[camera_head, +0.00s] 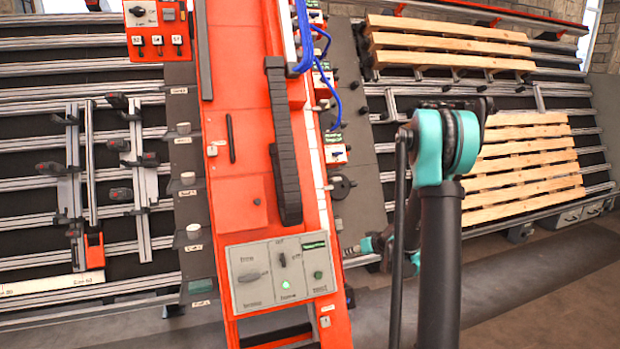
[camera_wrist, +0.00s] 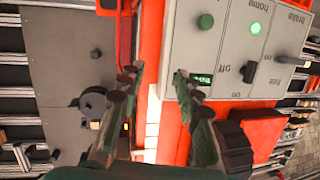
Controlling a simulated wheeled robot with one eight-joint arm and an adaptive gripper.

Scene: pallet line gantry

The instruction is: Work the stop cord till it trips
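I cannot make out the stop cord for certain. A dark red vertical strip (camera_wrist: 123,35) runs along the edge of the orange gantry in the wrist view, above my left finger; I cannot tell whether it is the cord. My gripper (camera_wrist: 155,77) is open, its two fingers apart with nothing seen between them but the orange gantry face behind. In the head view my arm reaches past the right side of the orange gantry column (camera_head: 240,190), and the fingertips are hard to make out there. The grey control panel (camera_wrist: 232,50) is close to my right finger.
The same panel (camera_head: 252,285) has switches and a lit green lamp. Blue cables (camera_head: 304,40) hang at the column's top. A round black knob (camera_wrist: 93,101) sits on a grey plate. Wooden pallets (camera_head: 525,165) lie on the rails at right.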

